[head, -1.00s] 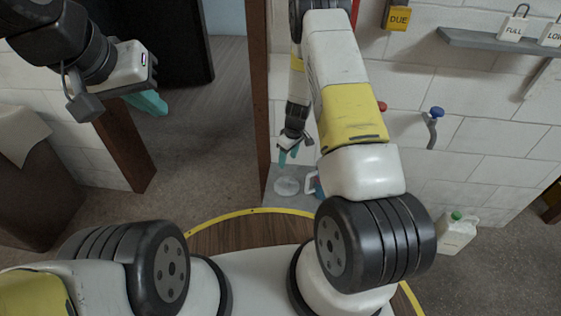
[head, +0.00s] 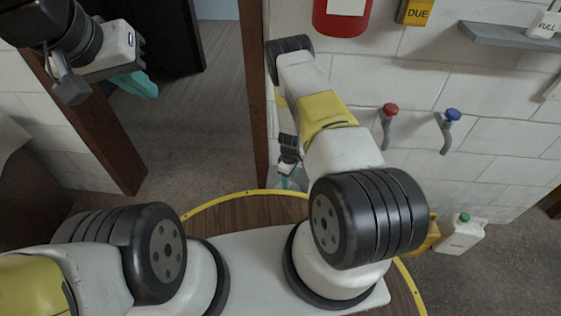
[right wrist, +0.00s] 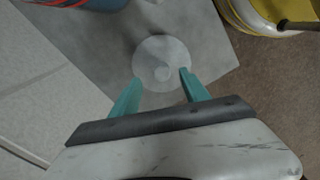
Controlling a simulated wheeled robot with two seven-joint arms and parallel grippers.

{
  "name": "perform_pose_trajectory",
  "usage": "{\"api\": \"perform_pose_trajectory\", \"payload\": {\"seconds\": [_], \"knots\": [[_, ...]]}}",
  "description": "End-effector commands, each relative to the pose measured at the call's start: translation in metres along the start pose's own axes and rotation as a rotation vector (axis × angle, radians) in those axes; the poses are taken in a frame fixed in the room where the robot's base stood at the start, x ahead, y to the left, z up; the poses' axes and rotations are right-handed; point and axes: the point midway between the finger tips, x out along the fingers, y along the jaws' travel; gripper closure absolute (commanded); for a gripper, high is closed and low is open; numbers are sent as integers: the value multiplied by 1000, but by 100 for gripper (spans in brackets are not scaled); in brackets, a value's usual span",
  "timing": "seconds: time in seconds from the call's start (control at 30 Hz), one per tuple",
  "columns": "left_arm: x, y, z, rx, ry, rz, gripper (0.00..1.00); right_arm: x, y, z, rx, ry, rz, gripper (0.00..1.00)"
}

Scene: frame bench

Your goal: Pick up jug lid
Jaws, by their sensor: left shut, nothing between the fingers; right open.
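The jug lid (right wrist: 161,52) is a pale, translucent round disc with a small raised centre. It lies flat on a grey slab (right wrist: 205,35) in the right wrist view. My right gripper (right wrist: 160,76) is open, with its teal fingertips at either side of the lid's near edge. Whether they touch it I cannot tell. In the head view my right gripper (head: 286,182) is low beside the wall, and I cannot make out the lid clearly there. My left gripper (head: 142,88) is shut and empty, raised at the upper left.
A yellow rounded container (right wrist: 240,18) stands at the slab's right in the right wrist view. A blue and red object (right wrist: 62,3) is at its top left. In the head view, a white jug with a green cap (head: 462,236) stands by the wall, below red (head: 390,110) and blue (head: 453,115) taps.

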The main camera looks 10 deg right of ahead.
Motion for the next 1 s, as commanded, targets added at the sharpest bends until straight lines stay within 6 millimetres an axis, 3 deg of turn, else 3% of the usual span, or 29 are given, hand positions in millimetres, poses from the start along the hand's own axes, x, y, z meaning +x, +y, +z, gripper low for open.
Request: {"api": "perform_pose_trajectory", "payload": {"seconds": [0.37,0.67,0.93,1.0], "knots": [[0,0,0,0,0,0,100,51,-2,-4,0,-1,1,46],[0,0,0,0,0,0,100,56,-2,-5,1,1,1,46],[0,0,0,0,0,0,100,56,-2,-5,1,1,1,95],[0,0,0,0,0,0,100,56,-2,-5,1,1,1,100]]}}
